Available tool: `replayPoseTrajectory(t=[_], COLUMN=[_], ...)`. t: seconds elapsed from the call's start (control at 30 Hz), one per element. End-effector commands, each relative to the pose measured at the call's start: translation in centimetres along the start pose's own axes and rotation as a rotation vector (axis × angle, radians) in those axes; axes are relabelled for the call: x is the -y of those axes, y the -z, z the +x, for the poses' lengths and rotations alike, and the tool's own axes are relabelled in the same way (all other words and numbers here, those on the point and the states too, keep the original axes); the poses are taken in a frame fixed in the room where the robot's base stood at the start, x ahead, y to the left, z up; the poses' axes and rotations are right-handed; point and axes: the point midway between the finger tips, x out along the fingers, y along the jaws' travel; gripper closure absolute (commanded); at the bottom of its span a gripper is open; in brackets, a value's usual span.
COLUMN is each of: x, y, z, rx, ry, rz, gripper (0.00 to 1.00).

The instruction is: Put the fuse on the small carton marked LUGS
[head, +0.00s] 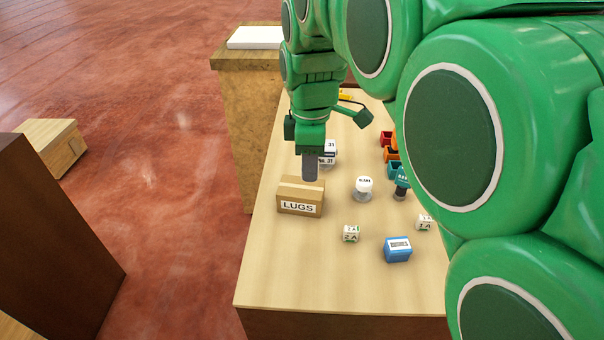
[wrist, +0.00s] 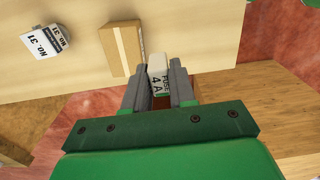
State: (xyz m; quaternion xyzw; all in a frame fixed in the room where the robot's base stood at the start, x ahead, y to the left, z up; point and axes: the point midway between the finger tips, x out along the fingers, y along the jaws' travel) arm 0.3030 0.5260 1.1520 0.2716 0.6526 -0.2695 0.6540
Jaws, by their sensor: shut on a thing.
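The small brown carton marked LUGS (head: 299,208) stands on the light wood table in the head view. It also shows in the wrist view (wrist: 116,50), left of my fingers. My gripper (head: 311,168) points down at the carton's back edge in the head view. My gripper (wrist: 160,88) is shut on a white fuse marked FUSE 4A (wrist: 158,68) in the wrist view. The fuse is beside the carton in that picture. In the head view my fingers hide the fuse. I cannot tell whether it touches the carton.
A white box marked NO. 31 (head: 329,150) stands behind the carton. A white-capped jar (head: 364,187), a cube marked 2 A (head: 351,233), a cube marked 1 A (head: 424,223) and a blue box (head: 398,250) are to the right. The table's front left is clear.

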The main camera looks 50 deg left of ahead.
Motion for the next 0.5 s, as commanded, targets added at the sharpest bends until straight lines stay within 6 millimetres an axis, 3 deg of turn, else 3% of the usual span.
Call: replayPoseTrajectory(t=[0.33, 0.5], x=[-3.7, -5.3], y=[1.0, 1.5], z=[1.8, 3.9], rx=[-0.001, -0.001], ry=[0.001, 0.002], rz=[0.000, 0.000], gripper=[1.00, 1.00])
